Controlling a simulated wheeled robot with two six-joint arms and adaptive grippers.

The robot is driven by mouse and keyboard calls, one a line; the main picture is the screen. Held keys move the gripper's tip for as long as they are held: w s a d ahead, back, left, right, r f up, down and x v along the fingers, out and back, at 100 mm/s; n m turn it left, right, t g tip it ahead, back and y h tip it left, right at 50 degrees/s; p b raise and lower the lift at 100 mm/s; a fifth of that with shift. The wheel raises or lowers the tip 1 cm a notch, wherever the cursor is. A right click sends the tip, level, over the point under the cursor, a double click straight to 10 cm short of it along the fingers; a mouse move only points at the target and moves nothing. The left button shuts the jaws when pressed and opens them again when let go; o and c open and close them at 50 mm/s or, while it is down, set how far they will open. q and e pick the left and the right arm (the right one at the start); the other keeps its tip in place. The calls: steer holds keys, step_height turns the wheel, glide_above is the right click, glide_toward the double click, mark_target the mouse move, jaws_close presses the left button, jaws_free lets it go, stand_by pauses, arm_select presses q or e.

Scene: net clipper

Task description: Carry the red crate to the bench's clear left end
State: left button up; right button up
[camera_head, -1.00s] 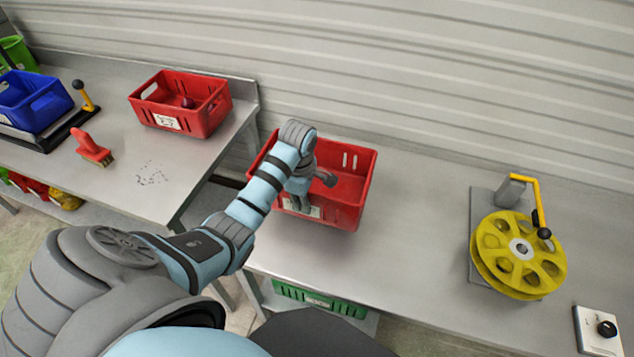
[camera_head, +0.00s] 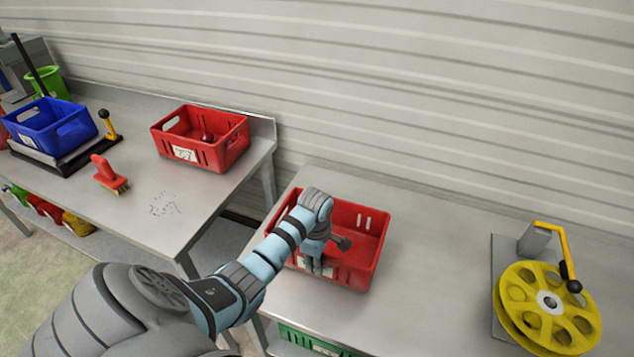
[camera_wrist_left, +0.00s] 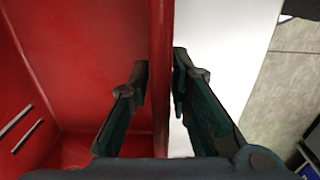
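A red crate (camera_head: 369,258) with a white label stands at the left end of the right-hand bench (camera_head: 440,290), near its left edge. My left gripper (camera_head: 314,268) is at the near wall of this crate. A dark knobbed part (camera_head: 342,243) shows over the crate's inside. The arm hides part of the crate's left side. My right gripper is not in view.
A yellow reel (camera_head: 518,292) with a crank stands on the bench to the right, with bare bench between. On the left table are another red crate (camera_head: 233,151), a blue crate (camera_head: 50,137) and a brush (camera_head: 106,172). A gap separates the tables.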

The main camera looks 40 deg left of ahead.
arm_select(q)
steer(key=shift+r, duration=0.1)
step_height(320, 180, up, 12)
steer(key=p, duration=0.3)
steer(key=shift+s+d+r, duration=0.1)
steer(key=shift+s+r, duration=0.05)
stand_by(0.3)
